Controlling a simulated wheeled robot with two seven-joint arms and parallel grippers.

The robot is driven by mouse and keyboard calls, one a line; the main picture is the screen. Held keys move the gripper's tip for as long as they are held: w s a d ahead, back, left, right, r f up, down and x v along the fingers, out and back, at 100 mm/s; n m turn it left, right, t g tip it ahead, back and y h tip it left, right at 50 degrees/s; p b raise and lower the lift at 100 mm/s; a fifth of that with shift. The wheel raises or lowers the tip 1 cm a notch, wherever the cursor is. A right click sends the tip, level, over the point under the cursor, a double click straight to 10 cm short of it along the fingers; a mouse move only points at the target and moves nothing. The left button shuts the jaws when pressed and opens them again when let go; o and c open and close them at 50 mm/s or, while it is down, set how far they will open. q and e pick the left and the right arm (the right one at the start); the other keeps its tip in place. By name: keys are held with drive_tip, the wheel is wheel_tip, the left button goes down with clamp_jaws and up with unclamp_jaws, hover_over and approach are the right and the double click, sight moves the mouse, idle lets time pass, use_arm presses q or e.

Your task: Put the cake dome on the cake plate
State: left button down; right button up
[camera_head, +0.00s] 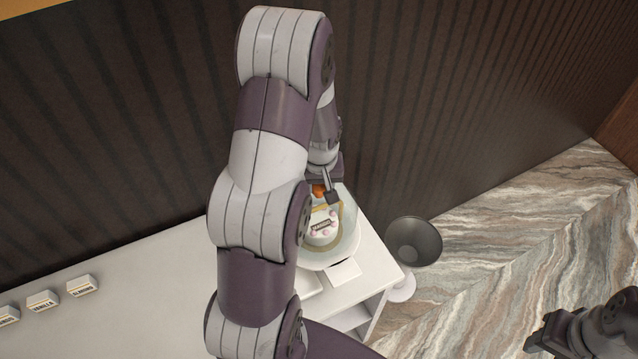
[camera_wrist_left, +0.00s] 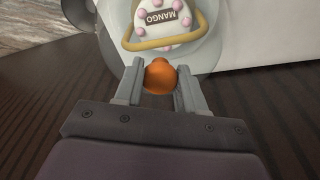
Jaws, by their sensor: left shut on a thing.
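The cake dome (camera_head: 347,237) is clear, with an orange knob (camera_wrist_left: 160,77) on top. My left gripper (camera_head: 327,191) is shut on that knob, and its two fingers flank it in the left wrist view (camera_wrist_left: 160,92). I cannot tell whether the dome touches the plate. My right gripper (camera_head: 546,330) is at the lower right, away from the counter; its opening is unclear.
The white counter (camera_head: 150,300) runs along a dark ribbed wall (camera_head: 120,130). Several small label blocks (camera_head: 82,286) stand on its left part. A small white block (camera_head: 344,272) lies in front of the plate. A grey bowl-shaped thing (camera_head: 413,241) stands beyond the counter's right end.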

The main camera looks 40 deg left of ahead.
use_arm(q)
drive_tip(key=shift+s+d+r, duration=0.1)
drive_tip(key=shift+s+d, duration=0.15)
drive_tip(key=shift+s, duration=0.05)
drive_tip(key=shift+w+a+f, duration=0.2)
drive_tip(key=shift+f, duration=0.2)
drive_tip(key=shift+s+d+f+b, duration=0.1)
drive_tip(key=shift+f+b, duration=0.1)
drive_tip(key=shift+b, duration=0.25)
drive_tip(key=c, duration=0.6)
unclamp_jaws()
